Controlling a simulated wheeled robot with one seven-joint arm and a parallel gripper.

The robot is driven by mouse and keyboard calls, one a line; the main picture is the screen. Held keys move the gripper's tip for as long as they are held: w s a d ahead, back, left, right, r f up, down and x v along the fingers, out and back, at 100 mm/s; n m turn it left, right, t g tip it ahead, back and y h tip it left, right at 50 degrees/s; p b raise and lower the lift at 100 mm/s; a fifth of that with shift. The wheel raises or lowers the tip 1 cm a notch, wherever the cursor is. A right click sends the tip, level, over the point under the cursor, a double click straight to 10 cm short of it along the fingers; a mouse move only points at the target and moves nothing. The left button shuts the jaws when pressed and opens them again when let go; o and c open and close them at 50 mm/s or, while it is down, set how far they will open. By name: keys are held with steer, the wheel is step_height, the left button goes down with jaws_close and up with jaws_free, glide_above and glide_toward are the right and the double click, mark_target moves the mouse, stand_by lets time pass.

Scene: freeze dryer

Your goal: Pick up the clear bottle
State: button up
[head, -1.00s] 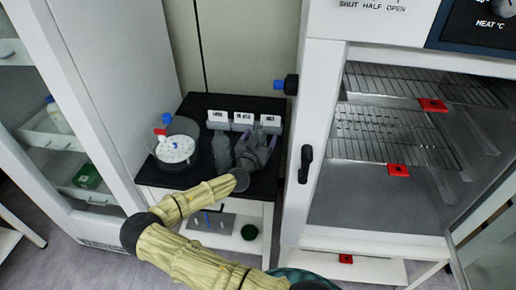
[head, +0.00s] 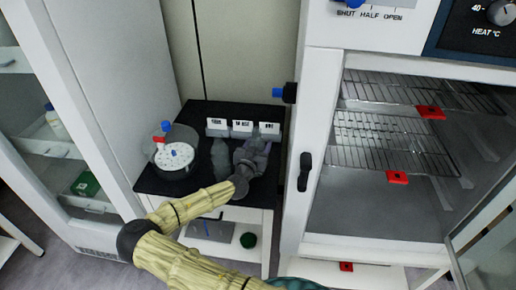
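A clear bottle (head: 220,158) stands upright on the black-topped table (head: 200,192), just left of my gripper. My gripper (head: 256,150) is at the right part of the tabletop, with its fingers pointing toward the labelled holders at the back. The hand and wrist hide the space between the fingers, so I cannot tell whether it is open or holds anything.
A round clear vessel with a white disc (head: 177,156) and blue and red knobs stands at the table's left. A row of white labels (head: 242,126) is at the back. The open oven (head: 304,172) borders the right side, a white cabinet (head: 105,100) the left.

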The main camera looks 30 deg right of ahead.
steer(key=shift+r, duration=1.6)
steer(key=b+v, duration=0.3)
steer(key=v, duration=1.5)
steer(key=shift+b, duration=0.3)
